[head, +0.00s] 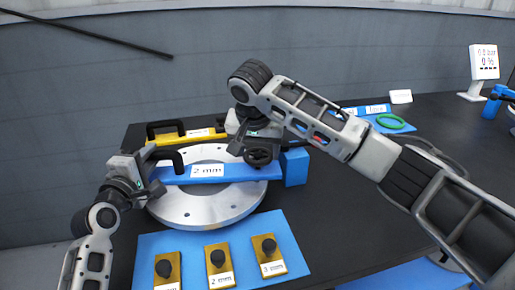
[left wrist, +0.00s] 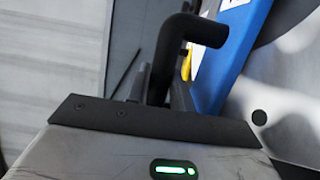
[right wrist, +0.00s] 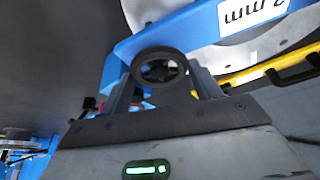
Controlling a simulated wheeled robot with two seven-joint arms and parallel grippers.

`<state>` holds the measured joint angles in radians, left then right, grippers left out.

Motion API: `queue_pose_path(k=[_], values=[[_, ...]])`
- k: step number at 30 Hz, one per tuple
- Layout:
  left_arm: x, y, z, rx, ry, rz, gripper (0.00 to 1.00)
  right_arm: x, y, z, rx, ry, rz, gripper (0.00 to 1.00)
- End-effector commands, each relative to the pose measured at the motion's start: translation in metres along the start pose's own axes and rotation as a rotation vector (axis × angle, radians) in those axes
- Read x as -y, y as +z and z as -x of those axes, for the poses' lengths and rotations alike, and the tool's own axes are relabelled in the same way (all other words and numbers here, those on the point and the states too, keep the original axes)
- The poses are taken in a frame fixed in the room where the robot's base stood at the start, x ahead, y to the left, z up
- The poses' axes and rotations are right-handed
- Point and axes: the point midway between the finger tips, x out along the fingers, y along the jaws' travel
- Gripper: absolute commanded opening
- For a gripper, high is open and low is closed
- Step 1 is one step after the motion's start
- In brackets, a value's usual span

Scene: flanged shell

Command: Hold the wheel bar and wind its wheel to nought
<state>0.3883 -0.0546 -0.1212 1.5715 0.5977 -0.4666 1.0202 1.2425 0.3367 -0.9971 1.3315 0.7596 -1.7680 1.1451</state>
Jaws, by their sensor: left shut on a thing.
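The blue wheel bar (head: 240,172), labelled "2 mm", lies across a round silver flange (head: 185,208). Its black handle (head: 177,158) is at the left end and its black wheel (head: 262,156) is near the right end. My left gripper (head: 150,172) is shut on the handle, which stands between its fingers in the left wrist view (left wrist: 162,85). My right gripper (head: 248,146) is at the wheel; in the right wrist view the wheel (right wrist: 160,67) sits between the two spread fingers. Whether they touch its rim is unclear.
A yellow bar (head: 190,136) with a black handle lies behind. In front, a blue mat (head: 190,240) holds three brass plates with black knobs, one (head: 218,265) in the middle.

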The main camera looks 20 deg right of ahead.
Motion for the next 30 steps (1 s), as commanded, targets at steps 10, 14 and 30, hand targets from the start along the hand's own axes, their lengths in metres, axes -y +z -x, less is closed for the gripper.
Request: queue_pose_path(k=[10, 14, 30], values=[[-0.0041, -0.0005, -0.0002, -0.002, 0.010, 0.003, 0.00, -0.0004, -0.0003, 0.0007, 0.001, -0.013, 0.030, 0.40], [-0.0040, -0.0006, -0.0001, -0.002, 0.010, 0.003, 0.00, -0.0009, -0.0001, 0.0003, 0.002, -0.035, 0.082, 0.40], [-0.0036, -0.0008, -0.0001, -0.002, 0.009, 0.003, 0.00, -0.0041, -0.0011, 0.0002, 0.001, -0.217, 0.512, 0.40]])
